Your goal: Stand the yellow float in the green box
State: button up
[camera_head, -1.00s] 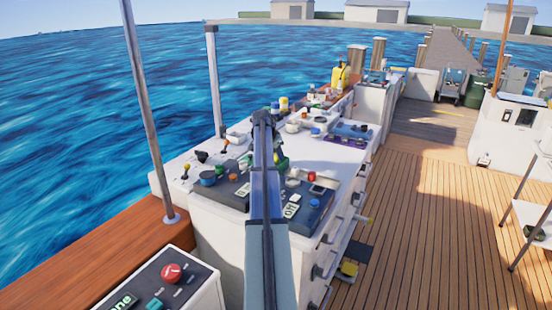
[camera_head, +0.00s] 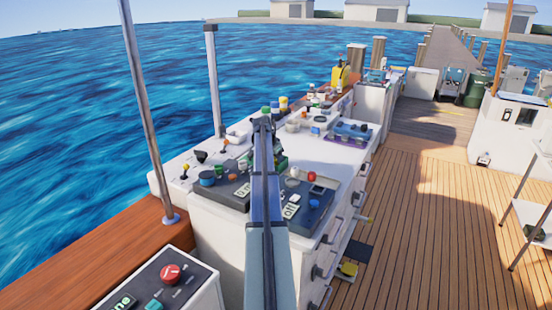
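My arm runs up the middle of the view, over the white console. Its dark far end (camera_head: 263,123) is above the middle of the console top. The fingers of my gripper cannot be made out behind the arm. A small yellow item (camera_head: 283,102), possibly the float, stands among small containers toward the back of the console. It is too small to be sure. A green patch (camera_head: 280,160) shows just right of the arm and may be part of the green box. The arm hides most of it.
The white console (camera_head: 340,160) is crowded with knobs, jars and a dark panel (camera_head: 312,207). A yellow canister (camera_head: 340,75) stands at its far end. A metal post (camera_head: 214,80) rises at its left edge. The wooden deck (camera_head: 430,220) at right is mostly clear.

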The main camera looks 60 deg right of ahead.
jog(key=shift+w+f, duration=0.15)
jog(key=shift+f, duration=0.05)
jog(key=shift+r, duration=0.2)
jog(key=v, duration=1.2)
jog(key=shift+r, duration=0.45)
